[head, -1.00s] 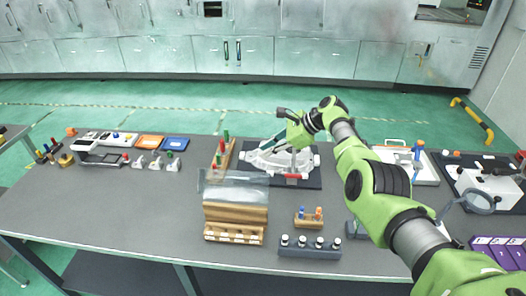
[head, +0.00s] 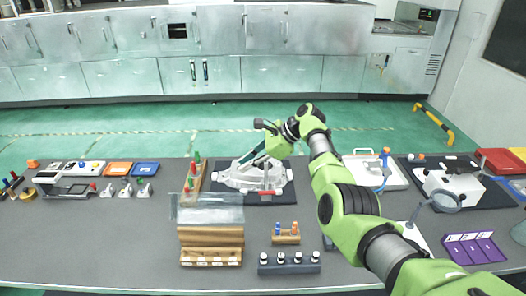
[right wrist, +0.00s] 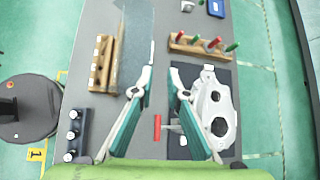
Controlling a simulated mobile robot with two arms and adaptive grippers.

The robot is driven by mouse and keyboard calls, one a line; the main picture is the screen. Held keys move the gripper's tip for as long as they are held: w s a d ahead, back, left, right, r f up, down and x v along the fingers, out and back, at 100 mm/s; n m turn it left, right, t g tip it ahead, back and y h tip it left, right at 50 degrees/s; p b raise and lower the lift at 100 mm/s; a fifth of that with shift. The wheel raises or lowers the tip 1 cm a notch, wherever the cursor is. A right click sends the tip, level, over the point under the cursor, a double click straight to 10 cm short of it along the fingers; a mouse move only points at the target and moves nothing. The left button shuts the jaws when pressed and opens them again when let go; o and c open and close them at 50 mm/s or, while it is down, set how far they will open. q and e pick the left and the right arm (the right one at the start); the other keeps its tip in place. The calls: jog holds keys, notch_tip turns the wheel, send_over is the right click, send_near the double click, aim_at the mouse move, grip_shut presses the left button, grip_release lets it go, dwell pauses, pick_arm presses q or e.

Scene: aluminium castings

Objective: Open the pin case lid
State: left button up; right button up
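The pin case is a wooden block (head: 211,237) at the front middle of the table, with small pale round spots along its lower front. A clear panel, its lid (head: 207,214), rises over its rear side; it also shows in the right wrist view as a grey sheet (right wrist: 134,45) beside the wooden case (right wrist: 97,65). How far the lid is turned is hard to tell. My right gripper (head: 259,139) is above the white casting (head: 240,177), behind and right of the case. In the right wrist view its fingers (right wrist: 161,76) are apart and nothing is between them. My left gripper is out of view.
A wooden rack with red and green pegs (head: 195,174) stands behind the case. A small peg block (head: 286,236) and a dark rack of white-capped bottles (head: 289,264) are to its right.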

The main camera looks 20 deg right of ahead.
jog(key=v, duration=0.8)
jog(key=shift+d+r, duration=0.2)
jog(key=shift+d, duration=0.05)
